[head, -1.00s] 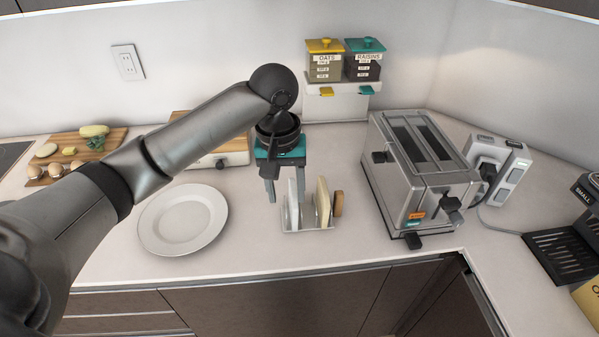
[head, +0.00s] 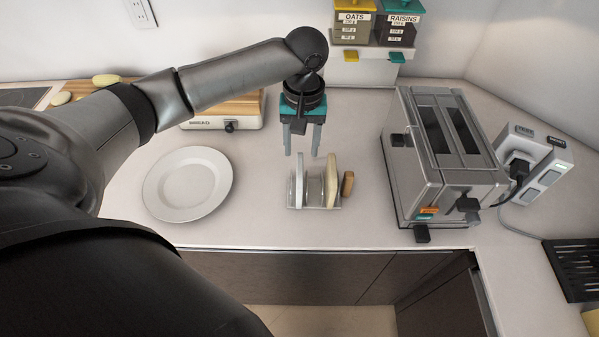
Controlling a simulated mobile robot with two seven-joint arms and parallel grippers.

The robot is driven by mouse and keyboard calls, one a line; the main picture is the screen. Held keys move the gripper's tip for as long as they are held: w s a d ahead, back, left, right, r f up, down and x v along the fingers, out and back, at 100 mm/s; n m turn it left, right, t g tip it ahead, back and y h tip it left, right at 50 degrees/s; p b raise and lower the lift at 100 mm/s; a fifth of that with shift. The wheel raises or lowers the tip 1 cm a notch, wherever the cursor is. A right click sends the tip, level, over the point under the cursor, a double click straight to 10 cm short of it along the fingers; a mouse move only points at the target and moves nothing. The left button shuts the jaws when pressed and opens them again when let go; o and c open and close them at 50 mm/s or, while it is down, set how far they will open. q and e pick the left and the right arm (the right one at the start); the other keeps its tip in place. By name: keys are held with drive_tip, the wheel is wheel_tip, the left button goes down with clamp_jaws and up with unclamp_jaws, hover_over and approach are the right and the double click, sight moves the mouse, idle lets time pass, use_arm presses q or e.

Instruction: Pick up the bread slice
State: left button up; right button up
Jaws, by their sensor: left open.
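A cream-coloured bread slice (head: 331,182) stands upright in a small metal rack (head: 315,207) on the counter. A thin white slab (head: 299,181) stands at the rack's left side, and a smaller brown piece (head: 348,184) is at its right end. I cannot tell exactly what these two are. My left gripper (head: 302,152) points down with its two fingers apart and empty. In the picture its fingertips are just above the rack's left part, apart from the bread slice. How far behind the rack they are is hard to tell. My right gripper is not in view.
A silver toaster (head: 445,160) stands right of the rack, with a power outlet block (head: 535,165) beyond it. A white plate (head: 188,184) lies to the left. A bread box (head: 232,112) and a shelf with jars (head: 365,68) are behind.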

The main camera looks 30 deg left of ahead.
sight(300, 162)
use_arm(q)
drive_tip(key=shift+s+a+f, duration=0.1)
drive_tip(key=shift+f, duration=1.3)
drive_tip(key=shift+s+f, duration=0.1)
drive_tip(key=shift+f, duration=1.25)
drive_tip(key=shift+c, duration=0.4)
clamp_jaws()
